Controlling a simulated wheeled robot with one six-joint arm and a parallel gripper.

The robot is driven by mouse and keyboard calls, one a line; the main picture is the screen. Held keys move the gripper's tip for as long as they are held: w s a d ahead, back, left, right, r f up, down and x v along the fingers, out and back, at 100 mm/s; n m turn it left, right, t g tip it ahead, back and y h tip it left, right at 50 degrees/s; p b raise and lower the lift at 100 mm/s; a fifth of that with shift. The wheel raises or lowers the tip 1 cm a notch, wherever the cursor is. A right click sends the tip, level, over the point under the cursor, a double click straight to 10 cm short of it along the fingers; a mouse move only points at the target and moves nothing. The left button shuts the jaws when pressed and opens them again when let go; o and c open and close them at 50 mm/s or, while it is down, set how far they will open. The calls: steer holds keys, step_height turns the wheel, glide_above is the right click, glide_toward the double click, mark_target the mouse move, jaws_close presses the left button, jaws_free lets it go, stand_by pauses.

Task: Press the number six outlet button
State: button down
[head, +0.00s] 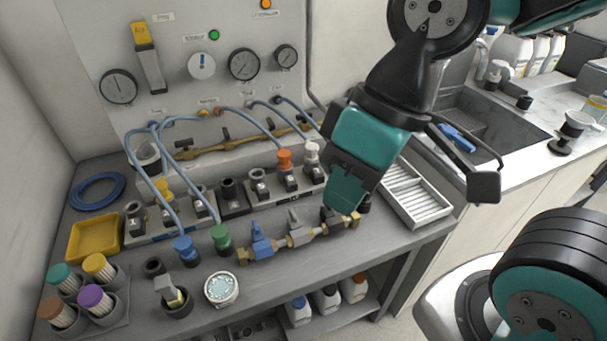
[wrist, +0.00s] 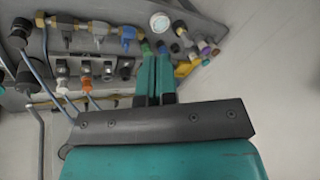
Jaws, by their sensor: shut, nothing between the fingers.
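A row of dark outlet blocks (head: 232,197) with pale front buttons runs along the bench below the wall panel in the head view. The orange-capped outlet (head: 285,160) and the white-capped outlet (head: 312,155) stand at its right end. Number labels are too small to read, so I cannot tell which button is number six. Outlets (wrist: 85,70) also show at the left in the wrist view. My gripper (head: 342,200) points down over the right part of the bench, right of the row, and partly hides what lies behind. Its fingers (wrist: 155,80) are together and empty.
A brass manifold with blue and grey valves (head: 295,235) lies in front of the row. Blue hoses (head: 137,170) arch over the left outlets. A white slatted tray (head: 415,195) sits at right; a yellow tray (head: 95,238) and coloured filters (head: 95,300) stand at left.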

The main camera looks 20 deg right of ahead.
steer(key=m+t+y+p, duration=0.2)
steer(key=m+t+p, duration=0.55)
steer(key=m, duration=1.85)
glide_above(290, 180)
step_height(290, 180, down, 14)
steer(key=shift+d+g+p, duration=0.1)
steer(key=shift+g+p, duration=0.25)
steer(key=shift+p, duration=0.05)
steer(key=shift+f, duration=0.15)
step_height(290, 180, down, 8)
steer(key=b, duration=0.7)
steer(key=shift+f, duration=0.25)
